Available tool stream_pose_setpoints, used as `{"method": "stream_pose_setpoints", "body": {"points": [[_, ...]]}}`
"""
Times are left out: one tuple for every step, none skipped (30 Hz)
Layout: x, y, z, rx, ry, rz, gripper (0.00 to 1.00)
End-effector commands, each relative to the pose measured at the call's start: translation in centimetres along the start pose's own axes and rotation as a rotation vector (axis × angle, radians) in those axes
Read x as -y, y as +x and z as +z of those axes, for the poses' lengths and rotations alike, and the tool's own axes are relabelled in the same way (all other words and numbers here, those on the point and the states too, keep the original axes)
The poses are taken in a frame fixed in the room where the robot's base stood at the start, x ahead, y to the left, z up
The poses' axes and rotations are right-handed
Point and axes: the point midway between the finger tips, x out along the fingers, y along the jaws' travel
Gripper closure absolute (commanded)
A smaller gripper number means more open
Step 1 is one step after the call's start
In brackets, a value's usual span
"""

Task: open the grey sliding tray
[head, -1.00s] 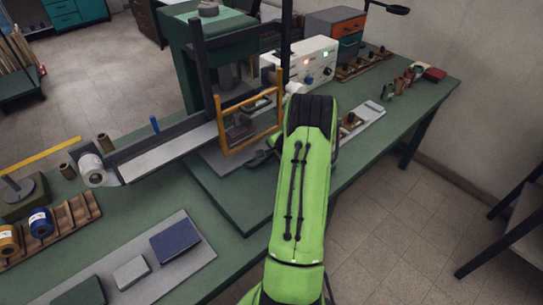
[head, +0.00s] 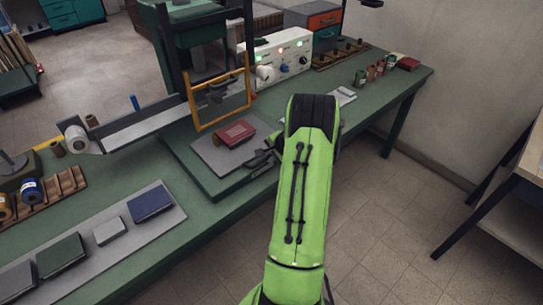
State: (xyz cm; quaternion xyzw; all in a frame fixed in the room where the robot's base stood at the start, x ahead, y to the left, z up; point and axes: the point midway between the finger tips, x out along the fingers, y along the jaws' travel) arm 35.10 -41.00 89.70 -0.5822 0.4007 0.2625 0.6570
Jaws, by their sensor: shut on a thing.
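The grey sliding tray (head: 212,158) lies on a raised green base at the foot of the press. It extends out in front of the orange-framed guard (head: 222,98). A dark red book (head: 235,133) lies on it, clear of the guard. My gripper (head: 262,159) is at the tray's near right edge, shut on the tray's front. Its fingertips and any handle there are small, dark and partly hidden by my green arm.
A grey mat (head: 80,266) with several books and blocks lies at the front left. Thread spools (head: 31,190) sit at the far left. Open floor lies right of the green bench.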

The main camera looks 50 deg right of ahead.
Motion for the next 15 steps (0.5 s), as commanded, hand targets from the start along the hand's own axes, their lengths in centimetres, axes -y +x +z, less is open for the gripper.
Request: {"method": "stream_pose_setpoints", "body": {"points": [[0.1,-0.02,0.04,0.001,-0.001,-0.002,1.0],[0.11,-0.03,0.04,0.001,-0.001,-0.002,1.0],[0.11,-0.03,0.04,0.001,-0.001,-0.002,1.0],[0.12,-0.02,0.04,0.001,-0.001,-0.003,1.0],[0.13,-0.02,0.04,0.001,-0.001,-0.003,1.0],[0.13,-0.02,0.04,0.001,-0.001,-0.003,1.0],[0.14,-0.02,0.04,0.001,-0.002,-0.003,0.82],[0.14,-0.02,0.04,0.0,-0.002,-0.003,0.77],[0.14,-0.02,0.03,0.0,-0.002,-0.003,0.71],[0.14,-0.02,0.03,0.0,-0.002,-0.003,0.67],[0.14,-0.01,0.03,0.0,-0.002,-0.003,0.62],[0.13,-0.01,0.03,0.0,-0.002,-0.003,0.58],[0.13,-0.02,0.02,0.0,-0.002,-0.003,0.58],[0.12,-0.01,0.02,0.0,-0.002,-0.003,0.58],[0.12,-0.01,0.02,0.0,-0.002,-0.003,0.58]]}}
